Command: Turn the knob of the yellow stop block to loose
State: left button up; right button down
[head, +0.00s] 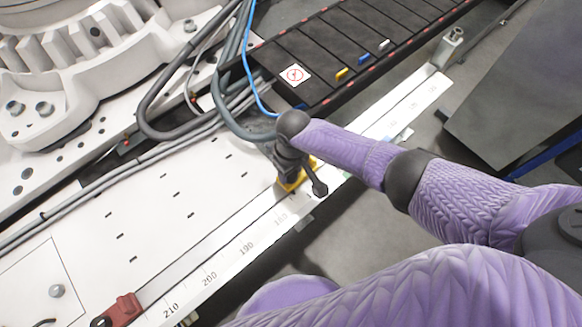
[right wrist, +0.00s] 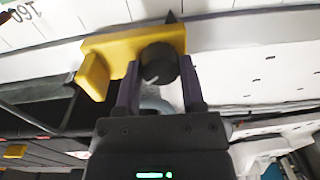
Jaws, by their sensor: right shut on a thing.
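The yellow stop block (right wrist: 115,45) sits on the scaled rail and fills the upper middle of the right wrist view. In the head view only small yellow edges of it (head: 288,186) show beneath my right gripper. Its round black knob (right wrist: 157,60) carries a pale mark near its lower edge. My right gripper (right wrist: 160,78) has one purple finger on each side of the knob and is shut on it. In the head view the right gripper (head: 292,172) points down at the block, and the knob is hidden there. My left gripper is not in view.
The white rail (head: 246,248) with printed numbers runs diagonally across the head view. A red block (head: 118,309) sits at its lower left. A black cable chain (head: 350,45), grey hoses and a blue cable (head: 247,65) lie close behind my right gripper.

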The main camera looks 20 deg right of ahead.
jog(key=n, duration=0.3)
jog(key=shift+n, duration=0.3)
jog(key=n, duration=0.4)
jog(key=shift+n, duration=0.3)
jog(key=n, duration=0.3)
jog(key=shift+n+h, duration=0.3)
jog(key=n, duration=0.3)
jog(key=shift+n, duration=0.8)
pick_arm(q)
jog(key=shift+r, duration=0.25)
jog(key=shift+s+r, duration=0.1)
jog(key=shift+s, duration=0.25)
pick_arm(e)
jog(key=shift+n, duration=0.4)
